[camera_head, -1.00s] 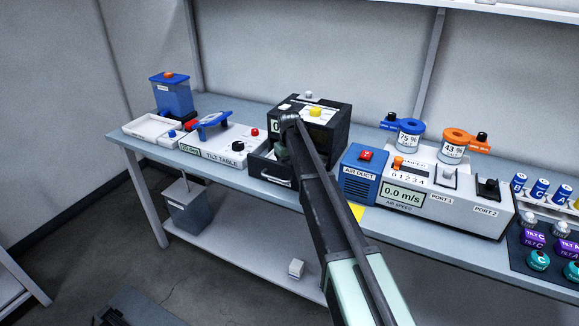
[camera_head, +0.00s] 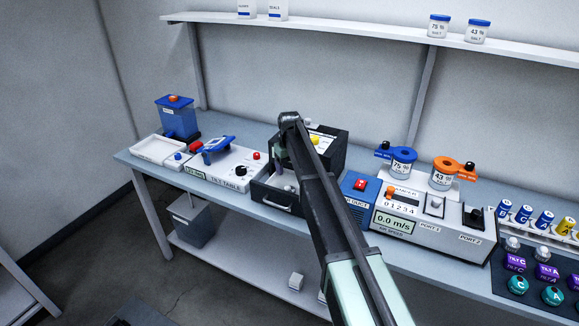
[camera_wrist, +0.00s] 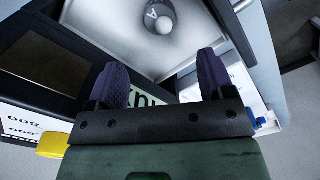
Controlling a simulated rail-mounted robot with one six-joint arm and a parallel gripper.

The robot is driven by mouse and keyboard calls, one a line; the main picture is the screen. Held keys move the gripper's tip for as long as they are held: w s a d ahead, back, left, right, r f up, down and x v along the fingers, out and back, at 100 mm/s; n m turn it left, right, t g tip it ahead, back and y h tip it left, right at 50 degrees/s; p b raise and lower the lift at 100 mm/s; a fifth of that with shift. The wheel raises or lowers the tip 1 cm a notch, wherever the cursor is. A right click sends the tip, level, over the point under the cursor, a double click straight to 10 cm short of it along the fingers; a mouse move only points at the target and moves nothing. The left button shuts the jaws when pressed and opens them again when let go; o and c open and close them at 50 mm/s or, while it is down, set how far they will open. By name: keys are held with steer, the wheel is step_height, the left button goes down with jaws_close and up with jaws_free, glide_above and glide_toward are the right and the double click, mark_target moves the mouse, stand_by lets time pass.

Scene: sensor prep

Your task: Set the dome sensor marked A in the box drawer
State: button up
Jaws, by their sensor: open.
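The dome sensor marked A (camera_wrist: 154,16) is a pale dome with a grey ring and a small ball beside its letter. In the wrist view it lies inside the open box drawer (camera_wrist: 107,38), upper middle. The drawer (camera_head: 273,203) also shows in the head view, pulled out from the black box (camera_head: 333,153). My gripper (camera_wrist: 160,62) is open, its two dark purple fingers apart and empty, with the sensor beyond the fingertips. In the head view my arm hides much of the drawer and the sensor in it.
The tilt table (camera_head: 228,172) stands left of the drawer and the blue air duct unit (camera_head: 357,190) right of it. A dark mat (camera_head: 521,285) with several sensors lies at far right. A white shelf (camera_head: 370,38) runs above. My arm crosses the bench front.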

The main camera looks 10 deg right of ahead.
steer(key=s+m, duration=0.3)
steer(key=s, duration=3.7)
steer(key=shift+s+r+m, duration=0.15)
steer(key=shift+r+m, duration=0.25)
steer(key=shift+r, duration=0.05)
